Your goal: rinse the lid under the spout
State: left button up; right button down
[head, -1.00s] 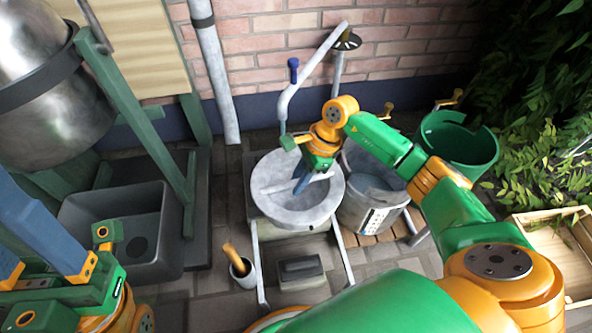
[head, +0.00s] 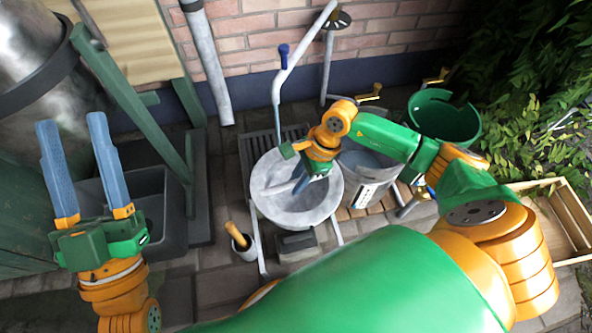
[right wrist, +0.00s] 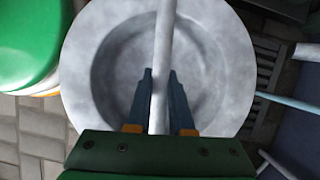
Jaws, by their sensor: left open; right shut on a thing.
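The bent grey pipe with a blue grip (head: 300,78), seemingly the spout, rises behind the basin. My left gripper (head: 68,118) is open and empty at the left.
A grey bucket (head: 362,190) stands right of the basin, with a green tub (head: 445,120) behind. A cup with a wooden handle (head: 246,250) stands at front left. A dark trough (head: 165,200) and green frame (head: 125,95) are left. A wooden crate (head: 535,187) is far right.

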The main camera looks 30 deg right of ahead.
jog(key=shift+s+a+r+p, duration=0.2)
jog(key=shift+s+p, duration=0.3)
jog(key=shift+s, duration=0.2)
pick_arm(q)
jog(key=w+f+n+g+y, duration=0.1)
jog(key=w+f+g+y, duration=0.35)
jog(key=f, duration=0.75)
pick_arm(e)
jog(key=shift+s+a+r+p, duration=0.15)
jog(key=shift+s+p, duration=0.3)
jog(key=shift+s, duration=0.25)
jog(key=shift+s+a+p, duration=0.2)
jog(key=shift+s+p, duration=0.25)
jog(key=shift+s, duration=0.25)
pick_arm(q)
jog(key=s+a+f+g, duration=0.1)
jog(key=s+f+g, duration=0.1)
jog(key=f+g, duration=0.3)
jog(key=s+a+f+g+y, duration=0.1)
jog(key=s+a+f+g, duration=0.1)
jog(key=f+g, duration=0.3)
jog(key=shift+f+n+p, duration=0.4)
jog(key=shift+f+p, duration=0.05)
jog(key=shift+f, duration=0.3)
pick_arm(e)
jog(key=shift+s+a+r, duration=0.15)
jog(key=shift+s+a, duration=0.05)
jog(key=shift+s, duration=0.55)
pick_arm(q)
jog(key=shift+s, duration=0.1)
